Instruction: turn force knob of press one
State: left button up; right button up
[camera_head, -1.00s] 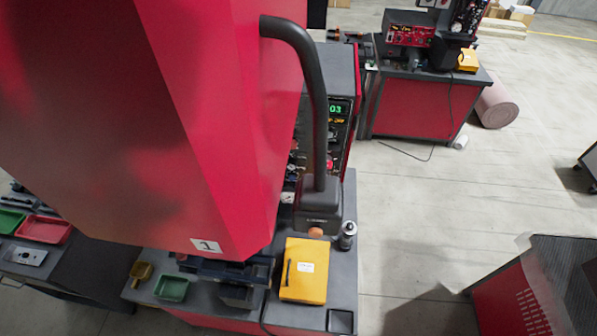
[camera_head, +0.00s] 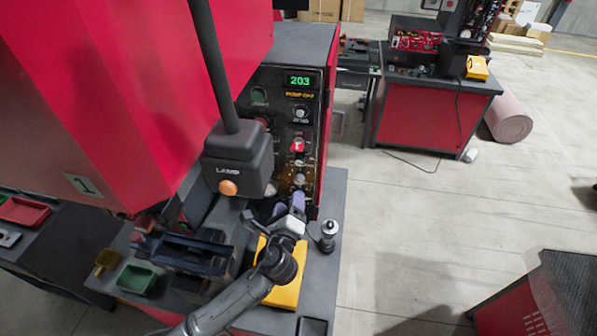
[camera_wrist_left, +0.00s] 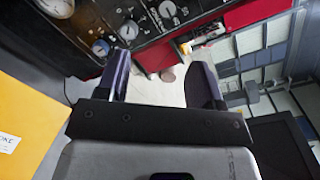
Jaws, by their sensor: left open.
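Press one is the red machine with a "1" plate (camera_head: 82,185) in the head view. Its dark control panel (camera_head: 284,138) carries a green display reading 203, a red knob (camera_head: 298,146) and several dials. A knob with a marked scale (camera_head: 299,180) sits low on the panel; I cannot read which knob is the force knob. My left gripper (camera_head: 289,203) is just below and in front of this low knob. In the left wrist view my left gripper (camera_wrist_left: 163,85) is open and empty, with panel knobs (camera_wrist_left: 167,9) beyond its fingers, apart from them. My right gripper is out of view.
A black lamp-like head with an orange button (camera_head: 228,187) hangs left of the panel. A small metal cylinder (camera_head: 328,232) stands on the table to the right. Open floor lies further right.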

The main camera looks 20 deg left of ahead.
aim_at(299, 164)
pick_arm(q)
jog(key=shift+m, duration=0.4)
jog(key=x, duration=0.8)
jog(key=r+x, duration=0.1)
jog(key=x, duration=0.3)
jog(key=shift+w+d+f, duration=0.1)
jog(key=shift+w+d, duration=0.05)
jog(key=shift+w, duration=0.3)
jog(key=shift+x, duration=0.8)
jog(key=shift+c, duration=0.2)
jog(key=c, duration=0.9)
